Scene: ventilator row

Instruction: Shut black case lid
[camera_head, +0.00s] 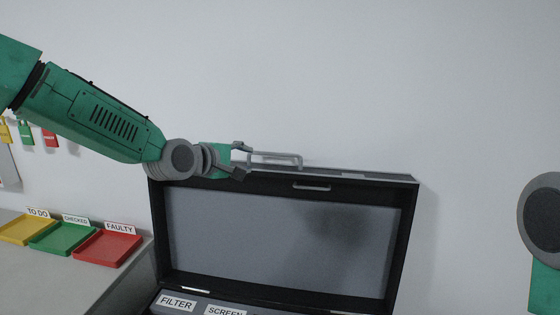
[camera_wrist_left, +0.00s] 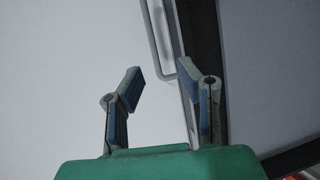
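The black case lid (camera_head: 412,205) stands open and upright in the head view, with a grey inner panel (camera_head: 280,240). A grey handle (camera_head: 275,158) is on the lid's top edge. My left gripper (camera_head: 242,160) is at the lid's top left edge, just left of the handle. In the left wrist view its two fingers (camera_wrist_left: 170,88) are spread apart with nothing between their tips. The lid edge (camera_wrist_left: 205,45) and the handle (camera_wrist_left: 158,35) lie just beyond them. I cannot tell whether a finger touches the lid. My right gripper is out of view; only part of my right arm shows.
Yellow (camera_head: 27,228), green (camera_head: 62,237) and red (camera_head: 106,247) trays sit on a grey counter (camera_head: 70,280) at left. Labels reading FILTER (camera_head: 177,303) and SCREEN (camera_head: 225,311) show in the case's base.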

